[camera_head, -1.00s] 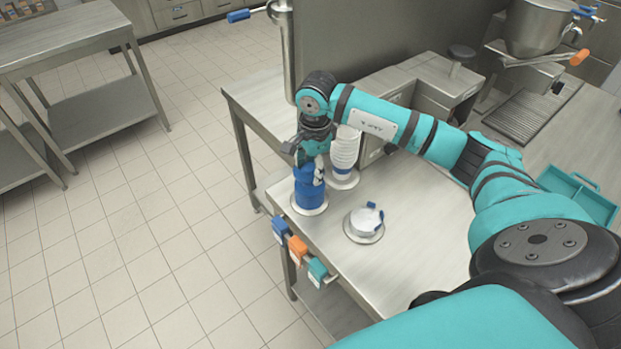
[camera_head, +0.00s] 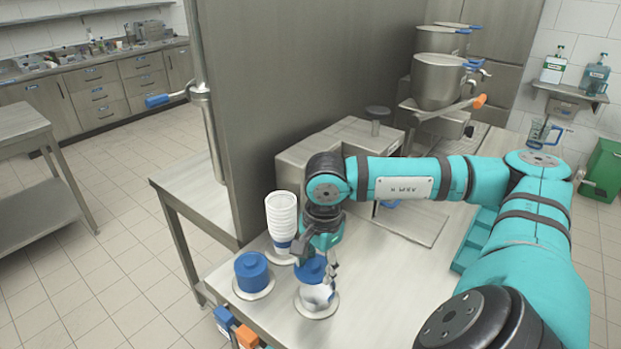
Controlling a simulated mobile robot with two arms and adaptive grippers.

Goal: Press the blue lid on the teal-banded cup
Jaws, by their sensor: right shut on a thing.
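My right gripper (camera_head: 320,262) points down near the table's front edge. It is shut on a blue lid (camera_head: 310,268), partly hidden by its fingers. Just under the lid is a white piece with blue parts (camera_head: 316,296) on a round metal base (camera_head: 333,308); I cannot tell whether they touch. A stack of blue lids (camera_head: 252,267) stands to the left on its own base. I cannot make out a teal-banded cup. My left gripper is not in view.
A tall stack of white cups (camera_head: 281,217) stands just behind the gripper. A metal dispenser (camera_head: 438,80) stands at the back. A teal crate (camera_head: 470,245) is at the right, partly behind my arm. Blue (camera_head: 226,318) and orange (camera_head: 246,335) tags hang at the front edge.

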